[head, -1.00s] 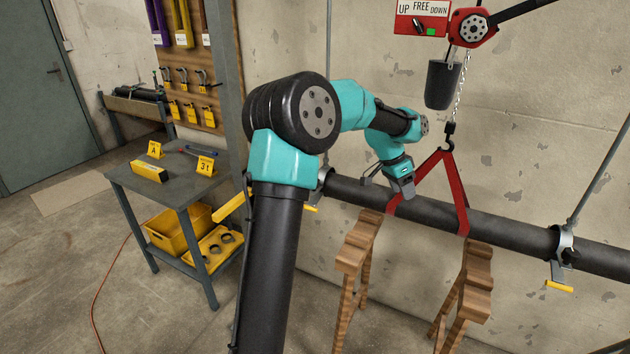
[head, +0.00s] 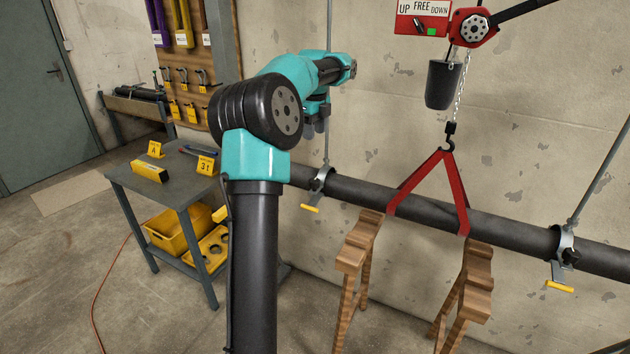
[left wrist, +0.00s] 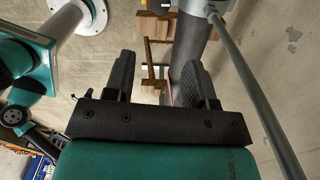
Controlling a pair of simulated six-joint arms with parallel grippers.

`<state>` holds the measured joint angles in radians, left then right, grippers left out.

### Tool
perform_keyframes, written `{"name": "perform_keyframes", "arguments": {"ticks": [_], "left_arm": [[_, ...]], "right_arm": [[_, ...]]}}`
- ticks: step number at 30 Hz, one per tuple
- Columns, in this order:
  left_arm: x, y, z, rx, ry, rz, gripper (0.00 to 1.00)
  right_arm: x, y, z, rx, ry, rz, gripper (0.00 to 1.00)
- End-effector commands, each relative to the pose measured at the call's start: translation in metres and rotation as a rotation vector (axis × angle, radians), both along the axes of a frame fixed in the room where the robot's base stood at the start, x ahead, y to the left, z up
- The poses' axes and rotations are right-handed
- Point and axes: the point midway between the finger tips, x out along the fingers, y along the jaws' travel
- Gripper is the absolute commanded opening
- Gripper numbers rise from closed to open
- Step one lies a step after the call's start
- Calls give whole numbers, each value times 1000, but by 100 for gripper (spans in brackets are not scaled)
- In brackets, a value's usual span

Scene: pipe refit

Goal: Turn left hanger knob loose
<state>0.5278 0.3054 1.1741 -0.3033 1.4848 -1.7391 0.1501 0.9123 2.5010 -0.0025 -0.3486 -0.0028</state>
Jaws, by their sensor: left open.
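The left hanger (head: 318,183) is a grey clamp around the dark pipe (head: 350,190), hung from a thin rod, with a yellow handle (head: 310,208) below. Its knob is too small to make out clearly. My left gripper (head: 315,132) is above the left hanger, close to its rod and apart from the clamp, partly hidden by my own arm. In the left wrist view its two black fingers (left wrist: 157,75) are spread with nothing between them. There the pipe (left wrist: 193,45) runs behind the right finger, and the hanger rod (left wrist: 255,90) passes to the right.
A red sling (head: 457,190) on a chain hoist (head: 473,28) holds the pipe. Wooden stands (head: 355,255) are below it. A grey cart (head: 190,180) stands at the left.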

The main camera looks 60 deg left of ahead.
Motion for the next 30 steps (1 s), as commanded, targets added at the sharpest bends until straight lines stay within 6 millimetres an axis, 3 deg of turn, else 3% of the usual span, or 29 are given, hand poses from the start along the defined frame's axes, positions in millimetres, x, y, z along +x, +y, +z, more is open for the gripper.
{"name": "perform_keyframes", "arguments": {"ticks": [5, 11, 30], "left_arm": [[0, 0, -3, -1, 0, 0, 51], [0, 0, -21, -2, 2, 1, 51], [0, -1, -128, -3, 2, 1, 51]], "right_arm": [[0, 0, 0, 0, 0, 0, 43], [0, 0, 0, 0, 0, 0, 43], [0, 0, 0, 0, 0, 0, 43]]}}
